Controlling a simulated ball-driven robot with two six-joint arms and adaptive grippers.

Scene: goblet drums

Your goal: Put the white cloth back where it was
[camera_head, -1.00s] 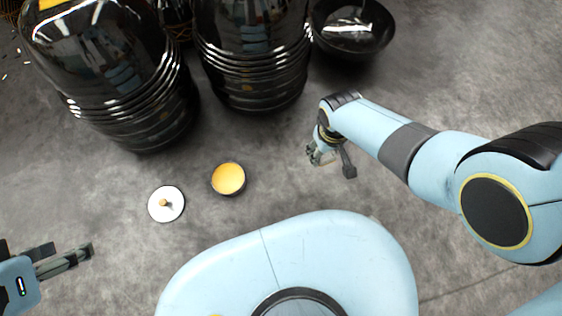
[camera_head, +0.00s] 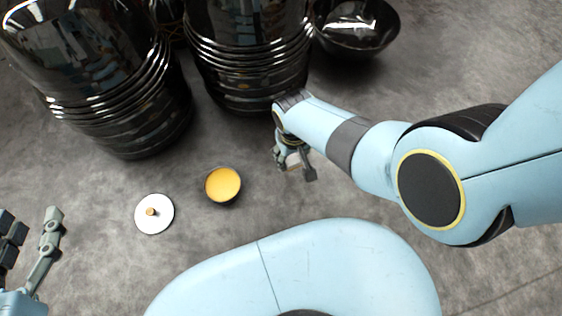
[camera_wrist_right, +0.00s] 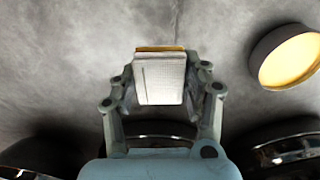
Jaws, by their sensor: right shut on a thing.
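The white cloth (camera_wrist_right: 160,80) is a small folded, textured block with a yellow-brown strip along its far edge. My right gripper (camera_wrist_right: 160,95) is shut on it, one finger on each side. In the head view my right gripper (camera_head: 294,166) hangs over the grey floor, right of the round yellow-filled tin, with only a small pale bit of the cloth visible. I cannot tell how high it is. My left gripper (camera_head: 30,222) is at the lower left, fingers apart and empty.
The yellow-filled tin (camera_head: 223,185) and a white disc with a small knob (camera_head: 154,213) lie on the grey floor (camera_head: 90,185). Large glossy black drums (camera_head: 100,80) (camera_head: 250,60) and a black bowl (camera_head: 357,28) stand at the back. Floor between the disc and left gripper is clear.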

